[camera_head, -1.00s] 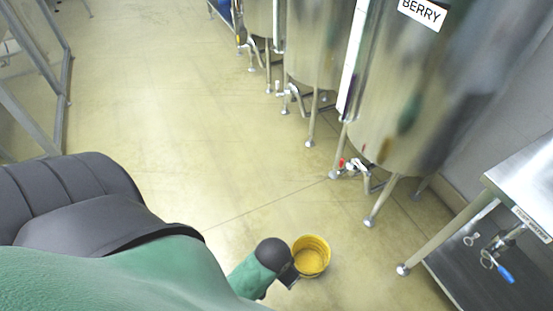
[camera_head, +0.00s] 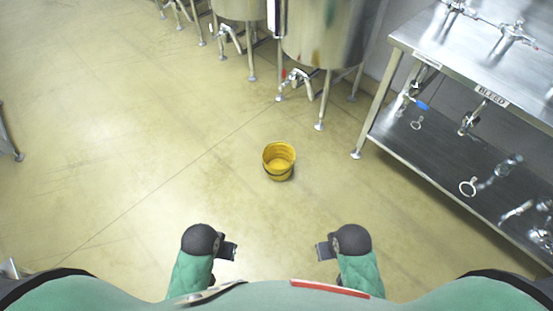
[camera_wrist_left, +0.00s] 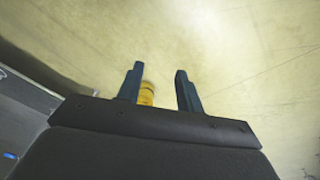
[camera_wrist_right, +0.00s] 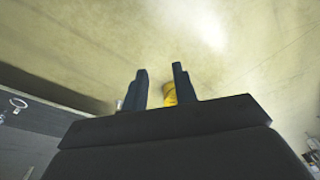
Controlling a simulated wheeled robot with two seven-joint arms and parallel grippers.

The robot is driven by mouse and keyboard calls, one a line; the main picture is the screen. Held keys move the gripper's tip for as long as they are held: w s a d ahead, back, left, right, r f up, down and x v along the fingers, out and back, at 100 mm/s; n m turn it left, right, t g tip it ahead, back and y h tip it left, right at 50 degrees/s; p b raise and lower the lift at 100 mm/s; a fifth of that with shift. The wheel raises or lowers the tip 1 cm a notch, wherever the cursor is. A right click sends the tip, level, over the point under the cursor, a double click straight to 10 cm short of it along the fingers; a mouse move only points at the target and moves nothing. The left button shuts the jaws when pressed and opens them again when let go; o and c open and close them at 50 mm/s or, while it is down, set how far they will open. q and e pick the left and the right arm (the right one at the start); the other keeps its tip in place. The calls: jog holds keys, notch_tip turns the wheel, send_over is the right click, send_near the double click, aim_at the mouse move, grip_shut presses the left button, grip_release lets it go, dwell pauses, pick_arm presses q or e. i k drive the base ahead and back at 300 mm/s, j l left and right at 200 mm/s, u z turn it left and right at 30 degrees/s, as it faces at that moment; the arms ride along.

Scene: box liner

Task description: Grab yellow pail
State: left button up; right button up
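The yellow pail (camera_head: 279,164) stands upright on the floor in the head view, ahead of my two grippers, and looks empty. Part of it shows beyond the fingers in the left wrist view (camera_wrist_left: 147,93) and in the right wrist view (camera_wrist_right: 170,95). My left gripper (camera_head: 230,250) is at the lower middle of the head view, short of the pail and to its left. In its wrist view the fingers (camera_wrist_left: 160,88) are apart with nothing held. My right gripper (camera_head: 322,251) is short of the pail and to its right. Its fingers (camera_wrist_right: 160,87) are apart and empty.
A steel table (camera_head: 470,70) with a lower shelf (camera_head: 440,150) stands at the right, holding fittings and clamps. Steel tanks (camera_head: 325,35) on legs stand at the back. The floor (camera_head: 120,130) around the pail and to the left is clear.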

aim_at(278, 157)
jog(key=k+z, duration=0.1)
jog(key=z, duration=0.2)
jog(key=i+j+z, duration=0.1)
jog(key=j+z, duration=0.7)
jog(key=i+j+z, duration=0.1)
jog(key=j+z, duration=0.65)
jog(key=k+l, duration=0.05)
jog(key=l, duration=0.05)
